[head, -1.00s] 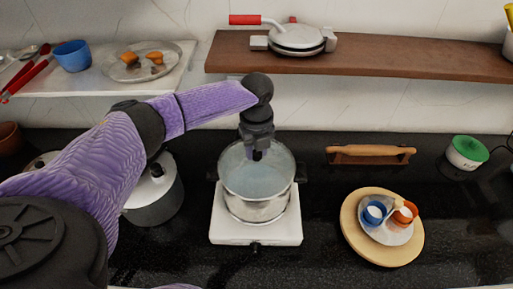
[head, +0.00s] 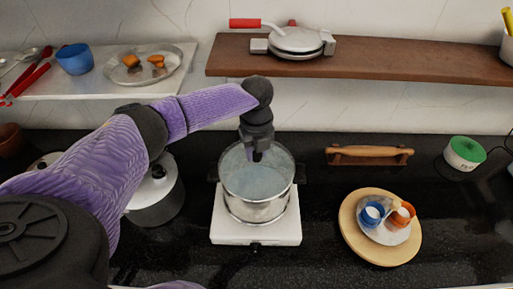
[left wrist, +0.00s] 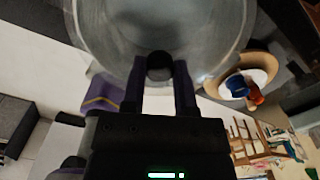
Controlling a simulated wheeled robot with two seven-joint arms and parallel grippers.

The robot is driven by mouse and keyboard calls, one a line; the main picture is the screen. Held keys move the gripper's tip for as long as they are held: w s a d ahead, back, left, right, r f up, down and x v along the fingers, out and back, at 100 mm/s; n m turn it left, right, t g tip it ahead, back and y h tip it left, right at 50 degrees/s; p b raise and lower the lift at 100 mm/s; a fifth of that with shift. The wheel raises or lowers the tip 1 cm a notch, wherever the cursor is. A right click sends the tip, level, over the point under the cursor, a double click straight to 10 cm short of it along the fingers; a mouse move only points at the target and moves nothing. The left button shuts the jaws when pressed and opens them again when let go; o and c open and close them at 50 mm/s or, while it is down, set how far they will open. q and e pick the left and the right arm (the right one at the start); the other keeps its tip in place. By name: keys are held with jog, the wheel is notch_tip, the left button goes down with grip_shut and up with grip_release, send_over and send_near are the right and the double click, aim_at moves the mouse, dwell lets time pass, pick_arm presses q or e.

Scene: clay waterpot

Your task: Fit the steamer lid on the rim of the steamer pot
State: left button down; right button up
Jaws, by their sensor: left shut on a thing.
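The steamer pot (head: 257,211) is a shiny metal pot on a white square burner (head: 256,235) in the middle of the counter. The steamer lid (head: 240,176) is clear glass and lies level over the pot's mouth. I cannot tell whether its edge touches the rim all round. My left gripper (head: 257,156) points down over the lid and is shut on its dark knob. In the left wrist view the two fingers (left wrist: 160,75) hold the round knob, with the glass lid (left wrist: 110,30) spreading around it. My right gripper is out of view.
A lidded pot (head: 157,195) stands left of the burner, below my left arm. A round wooden board (head: 353,233) with small cups is at right. A rolling pin (head: 370,152) lies behind it, and a green-topped container (head: 465,152) stands far right. A wooden shelf (head: 420,65) hangs above.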

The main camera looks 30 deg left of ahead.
pick_arm(q)
jog(key=shift+f, duration=0.35)
dwell(0.3)
grip_release()
dwell(0.5)
notch_tip(320, 180, up, 5)
jog(key=p, duration=0.5)
jog(key=shift+f, duration=0.1)
jog(key=shift+r+p, duration=0.9)
jog(key=shift+p, duration=0.1)
jog(key=shift+f, duration=0.1)
